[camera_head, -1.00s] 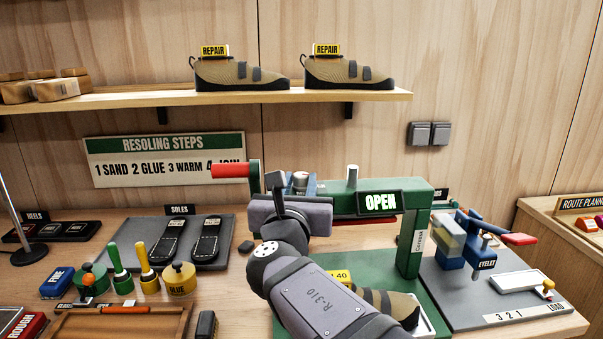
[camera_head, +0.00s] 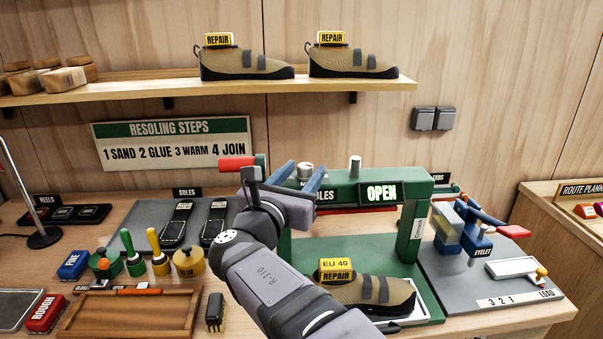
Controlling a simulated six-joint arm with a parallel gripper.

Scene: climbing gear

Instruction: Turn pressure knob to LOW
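The green sole press (camera_head: 368,192) stands right of centre, with an OPEN sign on its top beam. A round silver knob (camera_head: 305,170) sits at the left end of that beam; I take it for the pressure knob. Its setting cannot be read. My gripper (camera_head: 305,175) reaches the left end of the beam, its two blue fingers apart. The knob shows between the fingers; whether they touch it is unclear. My gripper and wrist hide the beam's left end and part of its lettering.
A red handle (camera_head: 237,163) sticks out left of the press. A shoe tagged EU 40 (camera_head: 372,290) lies under the beam. A silver post (camera_head: 355,166) rises from the beam. The eyelet tool (camera_head: 478,242) stands right; glue pots (camera_head: 188,262) and soles (camera_head: 178,224) are left.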

